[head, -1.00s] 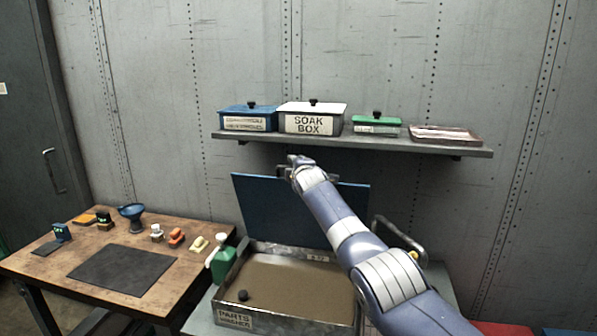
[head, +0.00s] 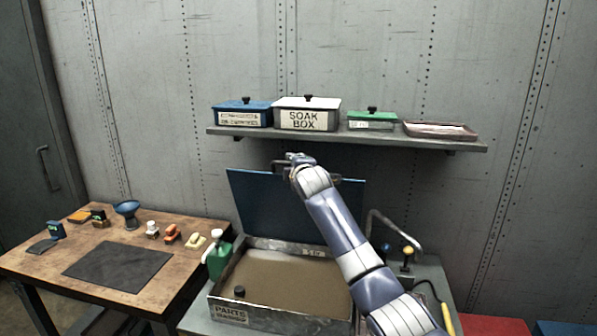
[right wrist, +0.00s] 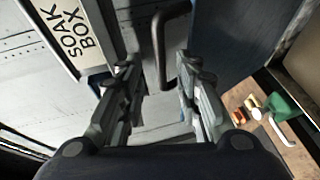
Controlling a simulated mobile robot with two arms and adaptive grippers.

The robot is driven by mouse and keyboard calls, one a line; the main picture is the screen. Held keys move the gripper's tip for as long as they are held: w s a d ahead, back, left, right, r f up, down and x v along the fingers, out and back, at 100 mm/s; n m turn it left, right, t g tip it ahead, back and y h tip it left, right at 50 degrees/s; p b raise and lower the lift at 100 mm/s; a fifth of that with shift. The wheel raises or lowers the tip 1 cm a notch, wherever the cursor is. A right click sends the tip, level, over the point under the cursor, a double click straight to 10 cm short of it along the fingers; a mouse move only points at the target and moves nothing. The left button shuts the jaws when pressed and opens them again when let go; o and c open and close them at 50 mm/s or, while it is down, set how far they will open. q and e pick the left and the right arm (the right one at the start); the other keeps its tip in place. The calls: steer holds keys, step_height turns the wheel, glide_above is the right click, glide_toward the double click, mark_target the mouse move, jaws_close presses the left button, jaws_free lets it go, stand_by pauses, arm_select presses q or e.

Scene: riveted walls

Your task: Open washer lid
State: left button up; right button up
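The parts washer (head: 230,313) is an open metal basin with murky brown fluid, its label on the front. Its blue lid (head: 270,205) stands raised, near upright, at the back of the basin. My right gripper (head: 290,163) is at the lid's top edge, partly hidden by its own wrist in the head view. In the right wrist view my right gripper (right wrist: 158,72) has its two fingers apart. The lid's dark bar handle (right wrist: 160,45) lies between and just beyond them, and the blue lid (right wrist: 232,35) is to the right. My left gripper is not in view.
A shelf (head: 350,139) above the lid holds a blue box (head: 242,114), the soak box (head: 306,114), a green-lidded box (head: 372,120) and a tray (head: 440,130). A wooden table (head: 185,262) with small items stands left. A green bottle (head: 217,258) and bent spout (head: 395,228) flank the basin.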

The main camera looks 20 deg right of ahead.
steer(key=v, duration=0.6)
stand_by(0.6)
